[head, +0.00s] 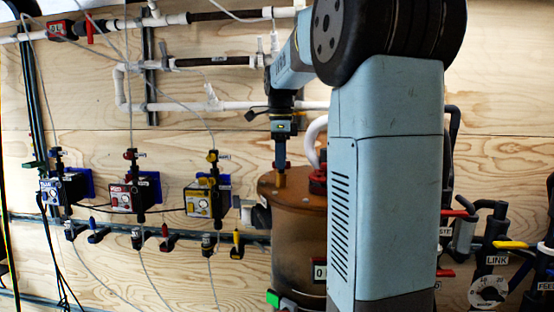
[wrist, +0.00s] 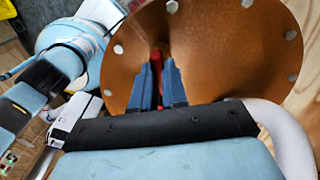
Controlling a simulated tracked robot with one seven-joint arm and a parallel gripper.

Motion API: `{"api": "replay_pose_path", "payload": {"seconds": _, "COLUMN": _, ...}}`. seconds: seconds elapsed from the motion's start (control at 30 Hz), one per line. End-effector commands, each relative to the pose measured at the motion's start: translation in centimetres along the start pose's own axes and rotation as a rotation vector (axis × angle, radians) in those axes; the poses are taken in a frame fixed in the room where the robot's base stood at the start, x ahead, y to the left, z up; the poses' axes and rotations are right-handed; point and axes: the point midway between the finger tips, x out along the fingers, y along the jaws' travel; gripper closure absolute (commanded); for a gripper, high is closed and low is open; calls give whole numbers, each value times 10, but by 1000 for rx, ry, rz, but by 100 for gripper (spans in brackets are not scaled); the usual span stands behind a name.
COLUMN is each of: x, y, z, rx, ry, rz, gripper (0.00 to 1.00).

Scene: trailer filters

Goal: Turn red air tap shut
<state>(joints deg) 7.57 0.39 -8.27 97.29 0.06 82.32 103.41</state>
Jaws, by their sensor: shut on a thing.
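My gripper (head: 281,168) points straight down over the lid of a brown drum (head: 298,245), at a small brass fitting (head: 280,180) on its top. In the wrist view, the two blue fingers of my gripper (wrist: 161,88) stand close together over the round copper-brown lid. A red piece (wrist: 158,62), which looks like the tap's handle, shows between them, and the fingers are shut on it. Most of the red piece is hidden by the fingers, so its turned angle cannot be told. In the head view it is hidden.
A red-collared fitting with a white hose (head: 317,183) stands on the drum beside my gripper. Several small pumps, one with a red front (head: 121,198), hang on the wooden wall to the left. White pipes (head: 190,106) run behind my arm. Labelled valves crowd the right side.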

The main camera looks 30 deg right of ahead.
Motion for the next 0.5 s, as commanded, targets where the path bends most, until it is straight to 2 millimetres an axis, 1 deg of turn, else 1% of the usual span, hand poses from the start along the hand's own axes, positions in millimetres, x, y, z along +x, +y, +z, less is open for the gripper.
{"api": "replay_pose_path", "payload": {"seconds": 0.43, "x": -2, "y": -2, "z": 2, "rx": 10, "ry": -4, "rz": -9, "gripper": 100}}
{"api": "replay_pose_path", "payload": {"seconds": 0.47, "x": -2, "y": -2, "z": 1, "rx": 10, "ry": -4, "rz": -9, "gripper": 86}}
{"api": "replay_pose_path", "payload": {"seconds": 0.5, "x": -2, "y": -2, "z": 1, "rx": 10, "ry": -4, "rz": -8, "gripper": 82}}
